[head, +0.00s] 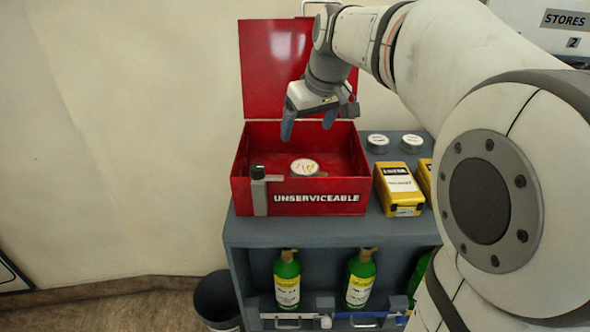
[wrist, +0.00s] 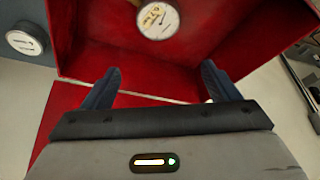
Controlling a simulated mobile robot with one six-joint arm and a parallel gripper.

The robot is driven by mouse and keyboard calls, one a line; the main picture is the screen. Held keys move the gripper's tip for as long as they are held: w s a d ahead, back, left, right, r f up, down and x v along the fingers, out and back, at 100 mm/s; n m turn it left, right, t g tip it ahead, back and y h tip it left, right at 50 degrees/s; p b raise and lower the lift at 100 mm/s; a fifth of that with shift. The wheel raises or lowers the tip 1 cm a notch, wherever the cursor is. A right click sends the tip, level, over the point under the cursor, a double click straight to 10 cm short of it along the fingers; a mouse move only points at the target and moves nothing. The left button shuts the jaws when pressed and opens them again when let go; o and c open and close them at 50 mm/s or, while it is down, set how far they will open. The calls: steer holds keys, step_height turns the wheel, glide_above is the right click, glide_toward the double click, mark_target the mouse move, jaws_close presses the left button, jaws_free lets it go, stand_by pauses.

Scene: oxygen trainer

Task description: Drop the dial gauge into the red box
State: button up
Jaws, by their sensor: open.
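The red box (head: 240,185), marked UNSERVICEABLE, stands on a grey cabinet with its lid raised at the back. A dial gauge (head: 304,168) with a white round face lies inside the box, face up. It also shows in the wrist view (wrist: 158,19) at the top, against the red interior. My gripper (head: 309,127) is above the rear part of the box, fingers pointing down. In the wrist view its two blue fingers (wrist: 158,80) are spread apart with nothing between them. The gauge is apart from the fingers.
Two more round gauges (head: 377,142) (head: 412,141) stand on the cabinet top (head: 375,229) right of the box. Yellow cases (head: 398,189) stand in front of them. Green bottles (head: 287,281) are on the shelf below. A dark bin (head: 217,299) is on the floor at left.

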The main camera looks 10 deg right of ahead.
steer(key=b+v, duration=0.1)
steer(key=v, duration=0.6)
steer(key=shift+s+r, duration=0.2)
steer(key=shift+r, duration=0.15)
steer(key=shift+d+f, duration=0.1)
